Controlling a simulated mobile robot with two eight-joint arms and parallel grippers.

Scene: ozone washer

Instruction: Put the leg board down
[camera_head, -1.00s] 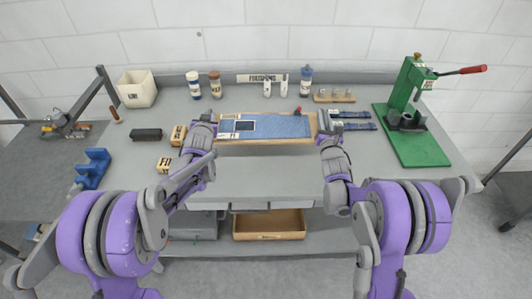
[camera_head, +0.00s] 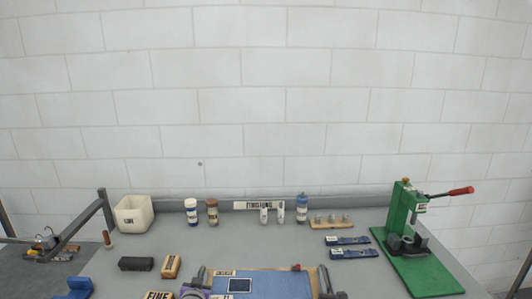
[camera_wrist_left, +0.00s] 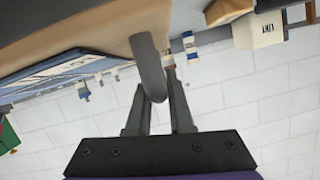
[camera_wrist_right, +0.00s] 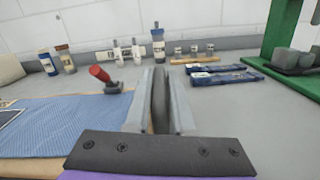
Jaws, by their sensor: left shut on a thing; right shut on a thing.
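The leg board (camera_head: 314,271) is a pale wooden board with a blue denim piece (camera_head: 272,286) on it, at the bottom of the head view and partly cut off. My left gripper (camera_head: 200,279) is at its left end. In the left wrist view, the left gripper (camera_wrist_left: 157,92) is shut on a grey curved handle (camera_wrist_left: 148,62) at the board's edge. My right gripper (camera_head: 325,282) is at its right end. In the right wrist view, the right gripper (camera_wrist_right: 160,88) is shut on a dark handle (camera_wrist_right: 158,115). I cannot tell whether the board touches the bench.
Behind the board stand bottles (camera_head: 302,208) and a white bin (camera_head: 134,213). Blue strips (camera_head: 350,254) lie to the right, beside a green press (camera_head: 409,225). Dark and wooden blocks (camera_head: 171,266) lie to the left. A red-tipped item (camera_wrist_right: 103,75) stands near the right gripper.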

